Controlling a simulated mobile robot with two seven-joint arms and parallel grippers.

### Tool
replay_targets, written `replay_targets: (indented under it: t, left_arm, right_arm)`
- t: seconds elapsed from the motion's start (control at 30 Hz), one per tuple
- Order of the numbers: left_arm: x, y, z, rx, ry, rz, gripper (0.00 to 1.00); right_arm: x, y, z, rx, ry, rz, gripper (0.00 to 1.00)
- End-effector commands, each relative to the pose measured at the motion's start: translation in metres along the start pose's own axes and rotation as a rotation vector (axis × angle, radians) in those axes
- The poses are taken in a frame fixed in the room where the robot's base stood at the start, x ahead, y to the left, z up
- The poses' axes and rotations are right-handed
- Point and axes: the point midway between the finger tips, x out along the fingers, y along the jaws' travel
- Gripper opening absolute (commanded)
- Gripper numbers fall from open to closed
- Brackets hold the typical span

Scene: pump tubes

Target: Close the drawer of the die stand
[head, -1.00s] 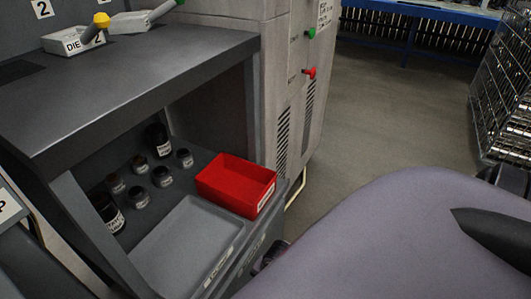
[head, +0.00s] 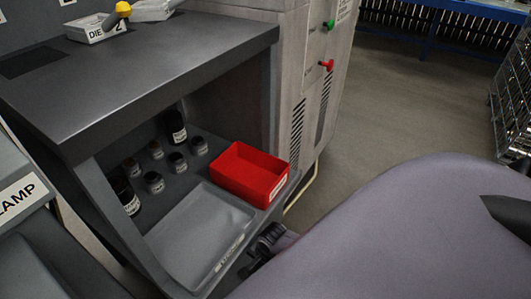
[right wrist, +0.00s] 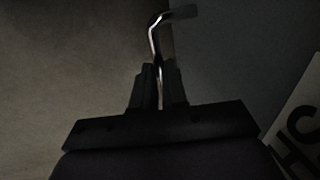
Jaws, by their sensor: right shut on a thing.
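The die stand (head: 130,80) is a dark grey bench with an open recess in the left half of the head view. The drawer front (head: 232,279) lies below the recess shelf, partly hidden by my arm; how far it stands out I cannot tell. My right gripper (head: 266,240) is at this front, close below the red bin. In the right wrist view its two fingers (right wrist: 158,85) are shut on a thin, bent metal handle (right wrist: 153,42) that rises between them. My left gripper is not in view.
Several small jars (head: 154,182), a grey tray (head: 205,222) and a red bin (head: 250,172) sit on the recess shelf. A grey cabinet (head: 300,60) with green and red knobs stands beside the stand. The floor (head: 410,110) is clear to the right; a wire cage (head: 510,100) stands at the far right.

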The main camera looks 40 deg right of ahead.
Motion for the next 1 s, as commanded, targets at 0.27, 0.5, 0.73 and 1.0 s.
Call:
replay_targets:
  t: [0.27,0.5,0.73,1.0]
  left_arm:
    - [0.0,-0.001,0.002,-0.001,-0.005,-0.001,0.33]
    - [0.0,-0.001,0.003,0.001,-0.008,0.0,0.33]
    - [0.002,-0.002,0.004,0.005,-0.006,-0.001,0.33]
    - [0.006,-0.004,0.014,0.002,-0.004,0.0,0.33]
  right_arm:
    - [0.0,0.001,-0.002,-0.001,0.004,0.002,0.32]
    - [0.0,0.001,-0.001,-0.001,0.001,0.001,0.38]
    - [0.0,0.007,-0.002,0.0,0.004,0.0,0.38]
    - [-0.004,0.039,-0.003,-0.002,0.005,0.002,0.38]
